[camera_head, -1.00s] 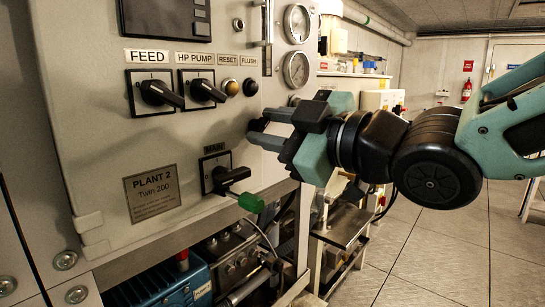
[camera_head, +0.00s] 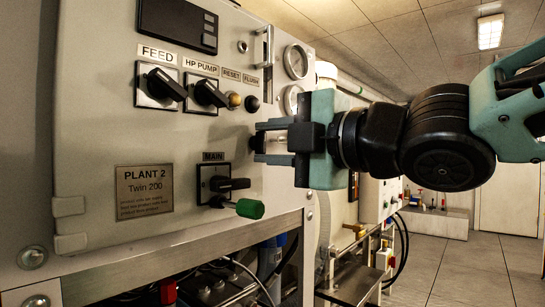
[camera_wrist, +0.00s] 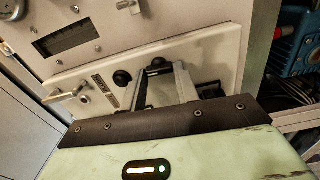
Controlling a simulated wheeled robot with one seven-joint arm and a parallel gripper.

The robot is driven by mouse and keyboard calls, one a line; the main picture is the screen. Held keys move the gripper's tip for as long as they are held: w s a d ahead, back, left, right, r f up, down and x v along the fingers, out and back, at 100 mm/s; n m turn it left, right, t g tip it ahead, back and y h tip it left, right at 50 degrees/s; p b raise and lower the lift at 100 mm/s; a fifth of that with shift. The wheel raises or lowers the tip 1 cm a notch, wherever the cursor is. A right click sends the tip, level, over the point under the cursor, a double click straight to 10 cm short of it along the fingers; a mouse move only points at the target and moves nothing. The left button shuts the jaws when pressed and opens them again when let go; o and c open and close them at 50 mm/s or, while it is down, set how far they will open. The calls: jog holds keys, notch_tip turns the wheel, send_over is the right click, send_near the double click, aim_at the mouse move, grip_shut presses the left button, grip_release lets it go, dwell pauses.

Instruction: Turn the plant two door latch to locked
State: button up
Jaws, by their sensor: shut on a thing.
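The plant two door (camera_head: 95,130) is a pale cabinet panel with a "PLANT 2 Twin 200" plate (camera_head: 145,191). It looks closed. My gripper (camera_head: 264,142) reaches in from the right to the door's right edge, below the black flush button. Its fingers are shut on the small door latch, which they mostly hide. I cannot read the latch's angle. In the wrist view, my gripper's fingers (camera_wrist: 158,68) point at the pale panel, close to its surface, with a grey piece between them.
The feed switch (camera_head: 161,85), HP pump switch (camera_head: 208,95) and main switch (camera_head: 214,184) are on the door. A green-tipped handle (camera_head: 249,208) sticks out below my gripper. Round gauges (camera_head: 296,61) stand to the right. A metal frame rail (camera_head: 190,252) runs below.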

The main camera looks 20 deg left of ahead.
jog(key=shift+n, duration=0.5)
jog(key=o, duration=1)
jog(key=p+v, duration=1)
jog(key=v, duration=0.7)
jog(key=shift+d+p, duration=0.2)
jog(key=shift+p, duration=0.1)
